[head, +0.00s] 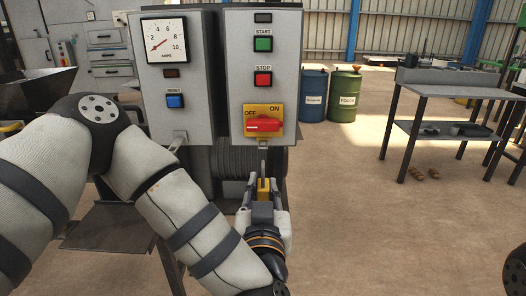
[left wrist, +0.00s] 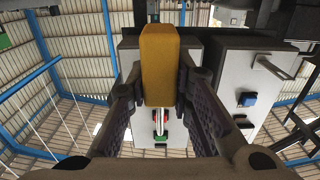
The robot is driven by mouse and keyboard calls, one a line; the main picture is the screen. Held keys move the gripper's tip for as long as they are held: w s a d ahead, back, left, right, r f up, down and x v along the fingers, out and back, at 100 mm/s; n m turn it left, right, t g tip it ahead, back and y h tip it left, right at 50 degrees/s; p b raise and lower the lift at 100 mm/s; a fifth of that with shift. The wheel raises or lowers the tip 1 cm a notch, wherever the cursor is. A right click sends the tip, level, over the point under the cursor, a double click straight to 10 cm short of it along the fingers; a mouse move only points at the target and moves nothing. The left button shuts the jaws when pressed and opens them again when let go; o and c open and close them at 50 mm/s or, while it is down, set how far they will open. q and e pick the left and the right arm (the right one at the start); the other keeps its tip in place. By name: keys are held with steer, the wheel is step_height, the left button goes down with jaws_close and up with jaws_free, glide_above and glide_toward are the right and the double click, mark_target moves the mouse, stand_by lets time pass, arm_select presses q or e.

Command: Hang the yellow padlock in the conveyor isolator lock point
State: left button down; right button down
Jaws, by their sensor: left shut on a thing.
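The yellow padlock (head: 263,187) is upright between the fingers of my left gripper (head: 264,196), which is shut on its body. The padlock's shackle points up. In the left wrist view the yellow padlock (left wrist: 160,62) fills the gap between the finger pads of the left gripper (left wrist: 160,88). The red isolator handle (head: 263,125) sits across a yellow OFF/ON plate on the right grey box. A small metal lock tab (head: 263,143) sticks out under that box, just above the shackle. I cannot tell whether shackle and tab touch. My right gripper is not in view.
The left grey box (head: 178,95) has a gauge, a blue RESET button and another metal tab (head: 180,138) beneath it. The right box (head: 262,62) carries green START and red STOP buttons. Drums (head: 344,95) and a workbench (head: 455,90) stand behind right. Open floor lies right.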

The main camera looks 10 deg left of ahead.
arm_select(q)
steer(key=x, duration=0.5)
steer(key=shift+w+a, duration=0.1)
steer(key=shift+w, duration=0.25)
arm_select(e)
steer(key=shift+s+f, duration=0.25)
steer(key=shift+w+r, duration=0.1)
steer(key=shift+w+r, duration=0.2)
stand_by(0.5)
arm_select(q)
steer(key=shift+x, duration=1.45)
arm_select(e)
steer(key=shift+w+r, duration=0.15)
